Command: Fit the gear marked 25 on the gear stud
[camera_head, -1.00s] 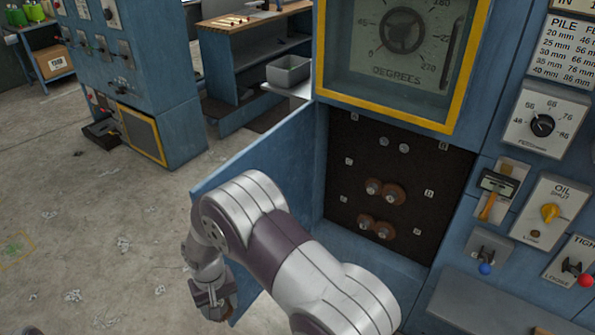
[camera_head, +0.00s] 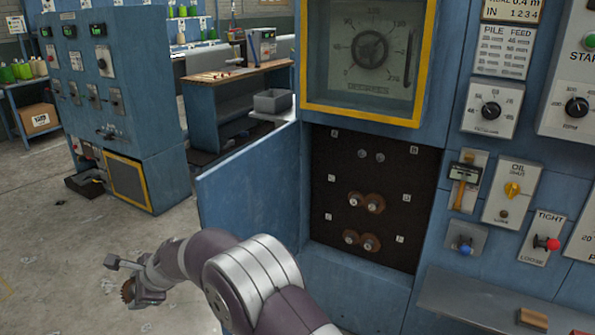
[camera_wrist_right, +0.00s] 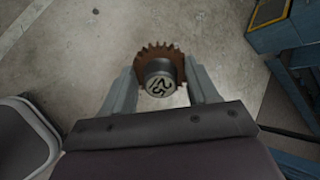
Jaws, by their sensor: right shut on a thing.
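My right gripper (camera_head: 140,293) is shut on a brown toothed gear (camera_head: 127,291), out over the floor to the left of the open cabinet. In the right wrist view the gear (camera_wrist_right: 157,50) sits between the two fingers, and its grey hub (camera_wrist_right: 160,78) shows the number 25. The dark recess (camera_head: 400,230) holds two small grey studs (camera_head: 371,155) at the top with no brown gear on them. Below are two pairs of brown gears, an upper pair (camera_head: 367,202) and a lower pair (camera_head: 361,240). My left gripper is out of view.
An open blue door (camera_head: 248,180) stands out from the recess's left side, between my gripper and the recess. A yellow-framed dial window (camera_head: 370,50) is above. Knobs and levers (camera_head: 512,190) fill the panel to the right, over a grey ledge (camera_head: 490,300).

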